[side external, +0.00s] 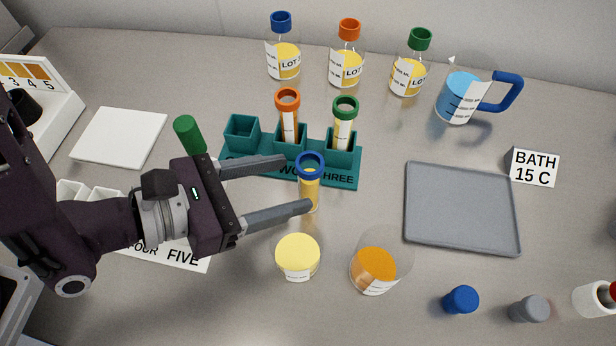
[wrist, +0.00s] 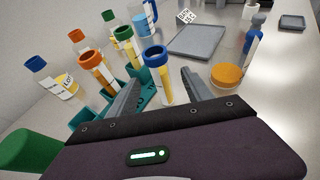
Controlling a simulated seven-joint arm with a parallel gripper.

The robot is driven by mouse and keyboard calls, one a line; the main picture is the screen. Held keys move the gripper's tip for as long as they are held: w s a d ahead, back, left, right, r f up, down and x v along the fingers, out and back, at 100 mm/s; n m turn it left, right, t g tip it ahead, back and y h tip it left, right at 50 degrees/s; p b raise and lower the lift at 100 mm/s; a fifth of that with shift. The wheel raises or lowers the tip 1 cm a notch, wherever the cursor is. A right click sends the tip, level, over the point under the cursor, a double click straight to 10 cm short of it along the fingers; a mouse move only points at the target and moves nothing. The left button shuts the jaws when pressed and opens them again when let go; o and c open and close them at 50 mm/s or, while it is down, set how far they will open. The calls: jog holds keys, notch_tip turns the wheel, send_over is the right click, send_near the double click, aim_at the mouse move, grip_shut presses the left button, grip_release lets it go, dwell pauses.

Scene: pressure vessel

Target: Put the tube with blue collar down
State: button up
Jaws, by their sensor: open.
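The tube with the blue collar (side external: 309,184) holds yellow liquid and stands upright in front of the teal rack (side external: 345,179). It also shows in the wrist view (wrist: 162,76), between the two fingers. My gripper (side external: 297,183) is open, with one finger on each side of the tube; gaps to the fingers show in the wrist view. The tube's foot appears to be on the table. The rack holds an orange-collared tube (side external: 289,116) and a green-collared tube (side external: 344,126). Its left socket (side external: 241,132) is empty.
A grey tray (side external: 462,209) lies empty at right. Lidded bottles (side external: 348,68) and a blue-handled jug (side external: 462,95) stand behind the rack. A white plate (side external: 119,138) lies at left.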

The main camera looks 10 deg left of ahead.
notch_tip(320, 180, up, 14)
jog(key=w+a+r+n+t+y, duration=0.25)
jog(key=w+n+t+y, duration=0.2)
jog(key=w+n, duration=0.45)
jog(key=w+a+n+t+y, duration=0.1)
jog(key=w+a+n+y, duration=0.3)
jog(key=n, duration=0.4)
jog(key=n+g+y, duration=0.2)
jog(key=n+g, duration=1.2)
jog(key=n, duration=0.6)
send_over(310, 163)
notch_tip(310, 163, down, 3)
notch_tip(310, 163, down, 11)
jog(key=shift+f, duration=0.5)
grip_shut()
